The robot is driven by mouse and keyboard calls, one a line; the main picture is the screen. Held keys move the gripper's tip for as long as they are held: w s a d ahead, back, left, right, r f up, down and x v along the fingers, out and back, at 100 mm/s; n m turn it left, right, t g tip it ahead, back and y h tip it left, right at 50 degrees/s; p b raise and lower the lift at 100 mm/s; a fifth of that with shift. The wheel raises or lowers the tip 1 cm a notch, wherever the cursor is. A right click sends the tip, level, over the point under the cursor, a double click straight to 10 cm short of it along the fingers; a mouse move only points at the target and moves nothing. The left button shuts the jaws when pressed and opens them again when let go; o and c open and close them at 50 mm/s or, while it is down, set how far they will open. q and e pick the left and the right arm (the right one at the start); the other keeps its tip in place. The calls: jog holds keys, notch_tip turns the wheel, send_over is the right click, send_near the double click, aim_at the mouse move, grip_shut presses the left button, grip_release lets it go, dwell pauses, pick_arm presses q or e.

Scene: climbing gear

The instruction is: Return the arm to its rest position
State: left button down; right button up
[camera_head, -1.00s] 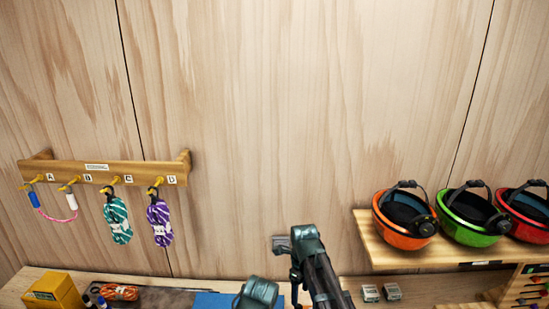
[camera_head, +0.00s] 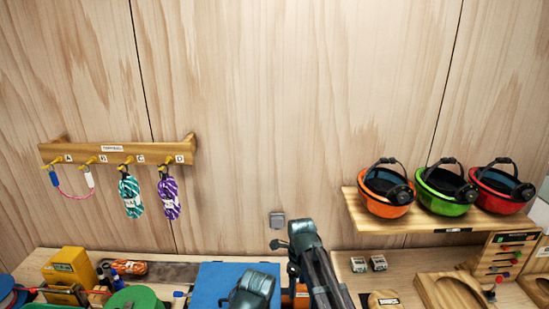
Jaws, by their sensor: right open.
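My right gripper (camera_head: 279,244) shows at the bottom centre of the head view, at the end of my dark arm. It is open with nothing visible between its fingers, and it is above the bench, in front of the wooden wall. It stands apart from the peg rail and the helmet shelf. My left gripper does not show in this view.
A peg rail (camera_head: 120,152) at left holds a pink cord (camera_head: 72,192), a teal rope bundle (camera_head: 130,196) and a purple one (camera_head: 169,197). A shelf (camera_head: 424,226) at right bears three helmets. A yellow box (camera_head: 66,268) and a blue item (camera_head: 218,281) occupy the bench (camera_head: 345,268).

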jog(key=s+d+n, duration=0.5)
jog(key=s+n, duration=0.1)
jog(key=n, duration=0.6)
jog(key=s+d+n, duration=0.5)
jog(key=s+n, duration=0.1)
jog(key=n, duration=0.6)
pick_arm(q)
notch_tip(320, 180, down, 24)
jog(key=b, duration=2.4)
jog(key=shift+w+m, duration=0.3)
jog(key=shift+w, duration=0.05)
pick_arm(e)
jog(key=s+a+f+n, duration=0.1)
jog(key=s+a+f, duration=0.1)
jog(key=f, duration=0.6)
jog(key=s+a+f+n, duration=0.1)
jog(key=s+a+f, duration=0.1)
jog(key=a+f, duration=0.3)
jog(key=s+a+f+n+h, duration=0.1)
jog(key=a+f, duration=0.3)
jog(key=f, duration=0.7)
jog(key=shift+s+n, duration=0.55)
jog(key=shift+n, duration=0.05)
